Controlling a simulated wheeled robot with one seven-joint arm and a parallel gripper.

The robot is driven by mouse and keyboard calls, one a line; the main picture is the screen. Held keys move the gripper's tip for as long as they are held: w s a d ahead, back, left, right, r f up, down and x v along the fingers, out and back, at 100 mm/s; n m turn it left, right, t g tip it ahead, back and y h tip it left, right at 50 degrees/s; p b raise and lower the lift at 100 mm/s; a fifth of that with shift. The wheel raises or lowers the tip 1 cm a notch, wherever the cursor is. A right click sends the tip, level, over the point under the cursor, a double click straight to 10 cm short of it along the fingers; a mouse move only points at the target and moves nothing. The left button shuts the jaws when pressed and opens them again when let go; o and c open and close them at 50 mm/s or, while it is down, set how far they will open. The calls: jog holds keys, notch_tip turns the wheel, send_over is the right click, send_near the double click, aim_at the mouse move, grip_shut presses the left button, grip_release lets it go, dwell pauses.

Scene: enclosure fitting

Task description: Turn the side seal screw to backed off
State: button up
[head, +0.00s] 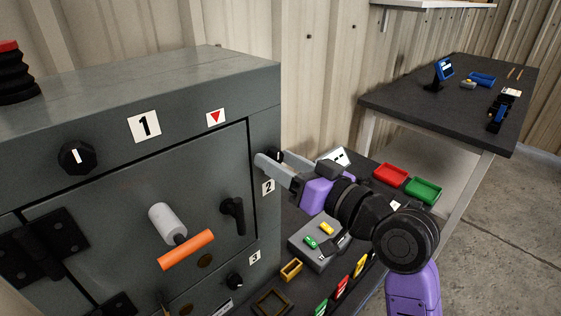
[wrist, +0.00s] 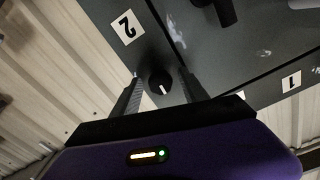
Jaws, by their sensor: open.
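A round black knob with a white pointer line (wrist: 160,83) sits on the grey enclosure's front frame beside the label 2 (wrist: 127,27); I take it as the side seal screw. In the wrist view my gripper (wrist: 161,88) has its two fingers apart, one on each side of the knob, with gaps visible. How deep the fingers reach around it I cannot tell. In the head view my gripper (head: 270,162) is at the right edge of the enclosure (head: 190,95), just above the label 2, and mostly hides the knob.
The enclosure door carries an orange bar handle (head: 186,250), a white cylinder (head: 166,222) and a black latch (head: 233,215). Other knobs sit by label 1 (head: 77,158) and label 3 (head: 235,280).

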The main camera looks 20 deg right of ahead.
jog(key=v, duration=0.7)
jog(key=shift+s+b, duration=0.35)
jog(key=shift+s, duration=0.05)
jog(key=shift+d, duration=0.1)
jog(key=d+r+m+t+h, duration=0.3)
jog(key=d+h, duration=0.1)
jog(key=d, duration=0.1)
jog(key=s+d+f+m+h+p, duration=0.1)
jog(key=s+d+f+m+h, duration=0.1)
jog(key=s+f+h, duration=0.3)
jog(key=s+a+f+n+g+y+p, duration=0.1)
jog(key=s+a+f, duration=0.2)
jog(key=s, duration=0.6)
jog(key=s+a+f+n+g+y+p, duration=0.1)
jog(key=s+a+f+n+g, duration=0.1)
jog(key=s+f, duration=0.5)
jog(key=s+a+f+n+g+y+p, duration=0.1)
jog(key=s+a+f, duration=0.3)
jog(key=s, duration=0.6)
jog(key=shift+s+a+f+n+g, duration=0.35)
jog(key=shift+f+n+g, duration=0.15)
jog(key=shift+g, duration=0.1)
